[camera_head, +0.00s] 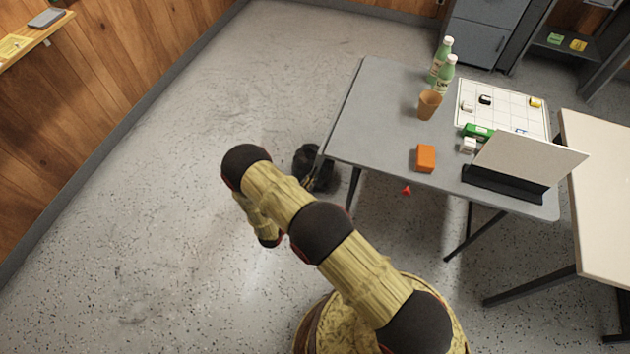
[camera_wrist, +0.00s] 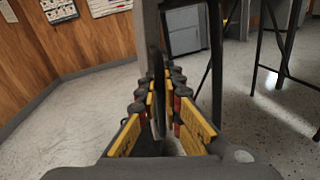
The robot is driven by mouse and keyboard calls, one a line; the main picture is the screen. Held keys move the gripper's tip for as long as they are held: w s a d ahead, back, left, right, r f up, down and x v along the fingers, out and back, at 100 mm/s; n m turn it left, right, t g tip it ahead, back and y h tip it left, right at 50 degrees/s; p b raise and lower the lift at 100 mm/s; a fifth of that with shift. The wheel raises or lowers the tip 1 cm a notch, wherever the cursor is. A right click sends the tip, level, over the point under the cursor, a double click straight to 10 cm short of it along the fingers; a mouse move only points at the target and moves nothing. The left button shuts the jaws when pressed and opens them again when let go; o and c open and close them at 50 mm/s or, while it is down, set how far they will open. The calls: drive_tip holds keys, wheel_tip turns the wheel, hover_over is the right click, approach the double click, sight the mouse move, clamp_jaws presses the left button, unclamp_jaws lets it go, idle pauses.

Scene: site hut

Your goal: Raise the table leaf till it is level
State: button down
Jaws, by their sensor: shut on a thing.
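The grey table (camera_head: 385,110) stands right of centre in the head view. Its leaf hangs down steeply at the left edge, seen nearly edge-on as a thin strip (camera_head: 338,118) in the head view. In the wrist view the leaf (camera_wrist: 154,45) is a dark upright slab running between the fingers. My gripper (camera_head: 318,170) is at the table's near left corner, and its yellow-padded fingers (camera_wrist: 160,95) are shut on the leaf's edge. The leaf's outer face and lower part are mostly hidden in the head view.
The tabletop holds green bottles (camera_head: 442,65), an orange cup (camera_head: 429,104), an orange block (camera_head: 426,158), a white grid board (camera_head: 500,95) and a dark stand with a panel (camera_head: 525,160). A pale table (camera_head: 600,190) stands at right. The floor left of the table is clear.

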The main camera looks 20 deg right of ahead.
drive_tip(key=w+a+r+m+y, duration=0.1)
drive_tip(key=w+a+r+m, duration=0.1)
drive_tip(key=r+m, duration=0.4)
drive_tip(key=w+a+r+m+y, duration=0.2)
drive_tip(key=w+a+r+m, duration=0.1)
drive_tip(key=a+r+m, duration=0.2)
drive_tip(key=shift+w+a+r+m+t+y, duration=0.2)
drive_tip(key=shift+w+r+m+t+y, duration=0.15)
drive_tip(key=shift+r+m, duration=1)
drive_tip(key=shift+s+f, duration=0.1)
drive_tip(key=shift+f, duration=0.05)
drive_tip(key=c, duration=2.3)
unclamp_jaws()
drive_tip(key=o, duration=0.3)
drive_tip(key=shift+s+f, duration=0.1)
drive_tip(key=shift+d, duration=0.1)
drive_tip(key=shift+s, duration=0.1)
drive_tip(key=v, duration=1.1)
drive_tip(key=shift+s+a, duration=0.3)
